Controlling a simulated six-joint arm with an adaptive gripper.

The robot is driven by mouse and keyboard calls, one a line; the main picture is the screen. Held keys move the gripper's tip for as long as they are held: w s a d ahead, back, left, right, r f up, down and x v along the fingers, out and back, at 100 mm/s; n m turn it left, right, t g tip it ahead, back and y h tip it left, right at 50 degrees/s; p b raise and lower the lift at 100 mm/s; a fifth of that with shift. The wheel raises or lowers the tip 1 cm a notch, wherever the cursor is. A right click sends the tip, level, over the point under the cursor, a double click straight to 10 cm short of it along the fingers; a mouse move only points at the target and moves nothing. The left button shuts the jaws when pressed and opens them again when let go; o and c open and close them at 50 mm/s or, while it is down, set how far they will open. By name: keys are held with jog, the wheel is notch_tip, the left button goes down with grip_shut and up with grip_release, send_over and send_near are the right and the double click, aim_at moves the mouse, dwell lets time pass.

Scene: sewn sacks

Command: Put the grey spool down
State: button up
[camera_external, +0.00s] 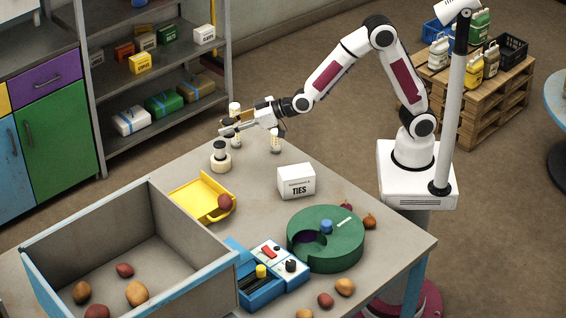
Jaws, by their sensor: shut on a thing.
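My gripper (228,127) is at the far left corner of the grey table, above its top, with its jaws shut on the grey spool. The spool is small and mostly hidden by the fingers, so its outline is hard to make out. A pale yellowish spool-like piece (235,108) shows right behind the jaws.
A white TIES box (296,182), a yellow scoop-like tray (188,199) with a reddish potato-like thing, and a green round holder (340,245) stand nearer. A large grey bin (188,228) fills the left front. Bare table (255,185) lies between.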

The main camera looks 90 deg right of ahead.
jog(key=w+a+f+m+g+h, duration=0.1)
jog(key=w+m+h, duration=0.3)
jog(key=w, duration=0.5)
jog(key=w+a+f+m+g+h, duration=0.1)
jog(key=w+a+f+m+h, duration=0.1)
jog(key=w, duration=0.8)
jog(key=shift+w+a+m+g+h, duration=0.3)
jog(key=shift+a+m+g+h, duration=0.1)
jog(key=shift+a+m+h, duration=0.65)
dwell(0.5)
jog(key=shift+s+d+f, duration=0.3)
jog(key=shift+s+d, duration=0.05)
jog(key=shift+s, duration=0.05)
jog(key=shift+n, duration=0.25)
dwell(0.4)
jog(key=shift+f, duration=3.15)
